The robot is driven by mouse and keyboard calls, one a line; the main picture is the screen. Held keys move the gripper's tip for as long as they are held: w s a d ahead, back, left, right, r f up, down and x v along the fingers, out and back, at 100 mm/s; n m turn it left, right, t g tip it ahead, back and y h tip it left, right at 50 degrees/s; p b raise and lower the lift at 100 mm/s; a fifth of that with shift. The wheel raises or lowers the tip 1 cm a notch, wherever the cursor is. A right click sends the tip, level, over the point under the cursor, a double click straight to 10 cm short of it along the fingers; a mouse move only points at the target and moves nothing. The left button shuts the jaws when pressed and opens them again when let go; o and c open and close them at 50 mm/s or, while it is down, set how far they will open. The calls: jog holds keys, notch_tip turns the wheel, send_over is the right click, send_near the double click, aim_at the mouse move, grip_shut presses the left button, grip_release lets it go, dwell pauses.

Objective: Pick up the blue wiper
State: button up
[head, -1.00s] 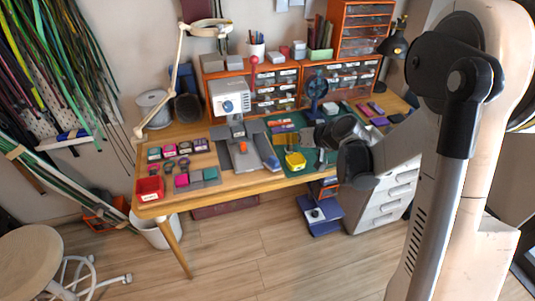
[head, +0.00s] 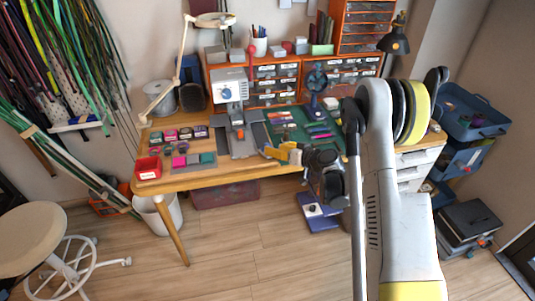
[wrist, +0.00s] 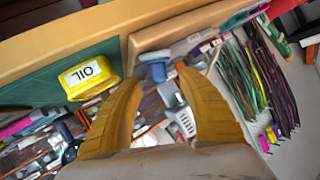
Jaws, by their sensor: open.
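My gripper (head: 276,153) has yellow-brown fingers and is over the front of the bench, at the right of the grey machine base. In the wrist view my gripper (wrist: 157,78) is open, with its two curved fingers apart and nothing held. A small blue piece (wrist: 155,66) shows between and just beyond the fingertips; it looks like the blue wiper, but its full shape is unclear. In the head view I cannot make out the wiper behind the fingers and wrist.
A yellow OIL container (wrist: 90,77) stands beside the left finger in the wrist view. The grey machine (head: 232,92) stands behind my gripper on the wooden bench (head: 225,178). A green mat (head: 296,120) carries small tools.

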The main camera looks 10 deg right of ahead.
jog(key=b+x, duration=0.2)
jog(key=x, duration=0.2)
jog(key=shift+w+a+f, duration=0.1)
jog(key=shift+w+f, duration=0.05)
grip_shut()
